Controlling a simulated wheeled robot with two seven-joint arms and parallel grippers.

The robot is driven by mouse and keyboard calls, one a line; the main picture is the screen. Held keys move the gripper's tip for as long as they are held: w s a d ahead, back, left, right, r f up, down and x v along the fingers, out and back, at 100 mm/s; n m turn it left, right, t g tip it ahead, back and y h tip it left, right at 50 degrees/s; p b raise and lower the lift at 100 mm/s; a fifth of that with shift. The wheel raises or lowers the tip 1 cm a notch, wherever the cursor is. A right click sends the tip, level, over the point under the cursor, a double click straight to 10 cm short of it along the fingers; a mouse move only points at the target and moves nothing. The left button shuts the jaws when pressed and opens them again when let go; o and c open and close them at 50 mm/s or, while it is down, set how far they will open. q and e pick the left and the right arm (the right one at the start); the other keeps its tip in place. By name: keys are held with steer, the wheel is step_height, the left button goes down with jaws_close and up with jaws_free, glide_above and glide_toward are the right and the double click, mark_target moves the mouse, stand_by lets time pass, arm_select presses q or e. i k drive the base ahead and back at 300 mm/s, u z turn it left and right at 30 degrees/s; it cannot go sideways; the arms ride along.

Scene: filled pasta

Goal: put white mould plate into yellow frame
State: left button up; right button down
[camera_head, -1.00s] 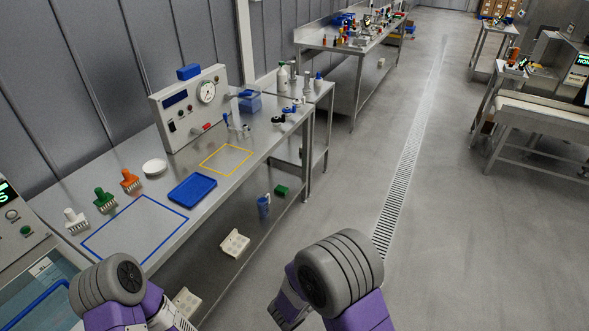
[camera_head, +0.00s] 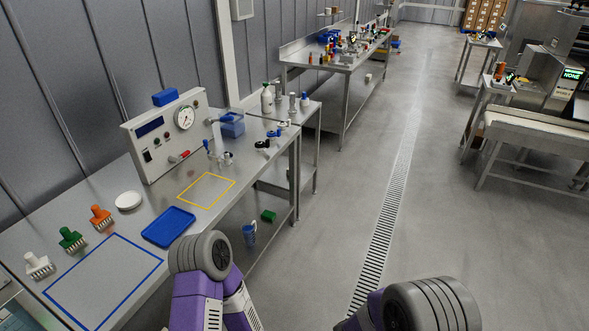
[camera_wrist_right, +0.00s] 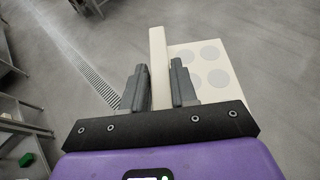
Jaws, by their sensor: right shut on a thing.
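The white mould plate (camera_wrist_right: 203,70), cream-white with round grey recesses, shows in the right wrist view. The plate is held in the air above the grey floor. The yellow frame (camera_head: 207,190) is a thin outline on the steel bench in the head view, with bare metal inside it. The right gripper and plate are outside the head view; only my arm shows at the lower right. My left arm shows at the bottom centre, but its gripper is not in view.
The bench (camera_head: 150,208) also holds a blue tray (camera_head: 168,227), a white disc (camera_head: 128,201), a blue outlined square (camera_head: 160,262), coloured brushes (camera_head: 71,239) and a gauge panel (camera_head: 168,132). Small black and white fittings (camera_head: 262,144) lie behind the yellow frame.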

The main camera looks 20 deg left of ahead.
mark_target(207, 190)
steer(key=u, duration=0.1)
steer(key=i, duration=1.45)
steer(key=u, duration=1.5)
steer(key=i, duration=0.6)
steer(key=u, duration=0.5)
